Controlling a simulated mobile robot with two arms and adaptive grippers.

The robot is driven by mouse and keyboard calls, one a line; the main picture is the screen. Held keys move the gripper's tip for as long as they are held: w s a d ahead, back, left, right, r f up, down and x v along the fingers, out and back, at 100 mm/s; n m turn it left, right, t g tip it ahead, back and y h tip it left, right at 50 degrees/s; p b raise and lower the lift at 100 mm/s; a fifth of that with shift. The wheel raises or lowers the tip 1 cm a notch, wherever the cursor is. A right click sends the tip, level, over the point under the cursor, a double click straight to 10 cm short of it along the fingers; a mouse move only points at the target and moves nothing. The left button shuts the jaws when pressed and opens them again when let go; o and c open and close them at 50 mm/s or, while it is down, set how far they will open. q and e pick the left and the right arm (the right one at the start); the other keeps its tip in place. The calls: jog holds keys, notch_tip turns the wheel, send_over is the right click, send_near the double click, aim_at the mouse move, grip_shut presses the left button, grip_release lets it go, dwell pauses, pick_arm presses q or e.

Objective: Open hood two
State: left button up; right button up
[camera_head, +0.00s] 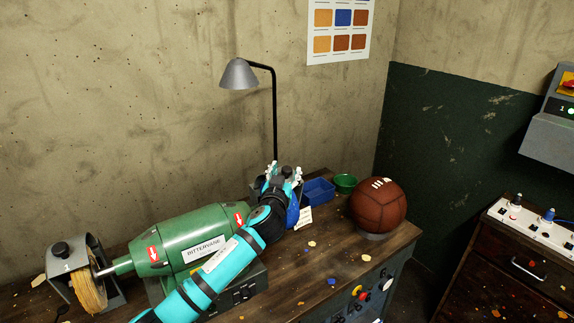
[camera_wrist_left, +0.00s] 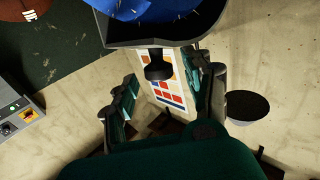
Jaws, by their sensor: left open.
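Hood two, dark grey, stands at the right end of the green grinder (camera_head: 190,240), mostly hidden behind my left arm in the head view. In the left wrist view the hood (camera_wrist_left: 190,30) is at the top, with its dark knob (camera_wrist_left: 158,66) pointing down the picture. A blue wheel (camera_head: 293,213) shows below the hood; it also shows in the left wrist view (camera_wrist_left: 150,8). My left gripper (camera_head: 284,172) is open at the hood. In the wrist view its fingers (camera_wrist_left: 168,98) stand on either side of the knob, with gaps visible. My right gripper is not in view.
Hood one (camera_head: 75,250) covers a tan wheel (camera_head: 90,290) at the left. A lamp (camera_head: 240,75) stands behind. A blue bin (camera_head: 319,191), green bowl (camera_head: 345,183) and brown ball (camera_head: 379,206) are at the right. Scraps dot the bench (camera_head: 335,265).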

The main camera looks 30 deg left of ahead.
pick_arm(q)
jog(key=shift+x, duration=1.1)
jog(key=c, duration=1)
jog(key=shift+f, duration=0.1)
grip_shut()
jog(key=shift+w, duration=0.1)
